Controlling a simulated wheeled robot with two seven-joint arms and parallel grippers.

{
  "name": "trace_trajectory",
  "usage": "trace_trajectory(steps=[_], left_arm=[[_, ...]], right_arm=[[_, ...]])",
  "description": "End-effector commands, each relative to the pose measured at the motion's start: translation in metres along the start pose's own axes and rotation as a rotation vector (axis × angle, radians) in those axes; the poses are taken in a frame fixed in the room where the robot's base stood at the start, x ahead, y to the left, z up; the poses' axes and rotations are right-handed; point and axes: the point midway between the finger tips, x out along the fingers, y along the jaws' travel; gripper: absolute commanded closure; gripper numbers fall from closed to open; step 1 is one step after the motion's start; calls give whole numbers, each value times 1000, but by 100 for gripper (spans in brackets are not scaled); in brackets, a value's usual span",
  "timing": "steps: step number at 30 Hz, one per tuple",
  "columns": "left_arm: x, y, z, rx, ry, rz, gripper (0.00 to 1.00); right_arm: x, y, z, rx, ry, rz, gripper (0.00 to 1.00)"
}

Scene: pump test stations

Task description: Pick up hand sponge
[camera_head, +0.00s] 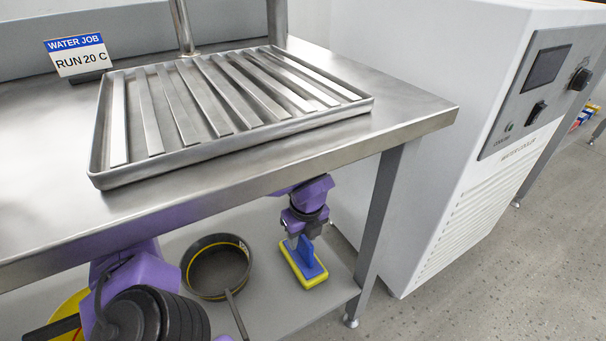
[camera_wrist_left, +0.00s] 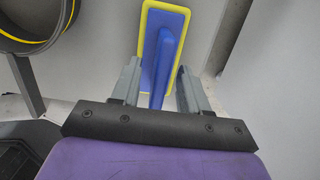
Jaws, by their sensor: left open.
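The hand sponge (camera_head: 305,264) lies on the lower shelf under the steel table, a yellow pad with a blue back and raised blue handle. My left gripper (camera_head: 296,241) is right above it, pointing down. In the left wrist view, the open jaws of my left gripper (camera_wrist_left: 157,88) stand on either side of the near part of the sponge's blue handle (camera_wrist_left: 158,60). A gap shows between handle and right finger; whether the left finger touches is unclear. My right gripper is not in view.
A black pan with a yellow ring (camera_head: 218,266) sits left of the sponge on the lower shelf (camera_head: 300,308). The steel table (camera_head: 420,112) overhangs the arm. A table leg (camera_head: 376,225) and a white water cooler (camera_head: 440,150) stand to the right.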

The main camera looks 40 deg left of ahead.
Motion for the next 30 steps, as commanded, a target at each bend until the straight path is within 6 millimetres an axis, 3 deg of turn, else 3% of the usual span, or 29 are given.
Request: trace_trajectory(steps=[15,19,30], left_arm=[[4,0,-1,0,0,0,55],[4,0,-1,0,0,0,98],[3,0,0,0,0,0,100]], right_arm=[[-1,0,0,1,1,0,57],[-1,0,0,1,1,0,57],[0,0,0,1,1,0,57]])
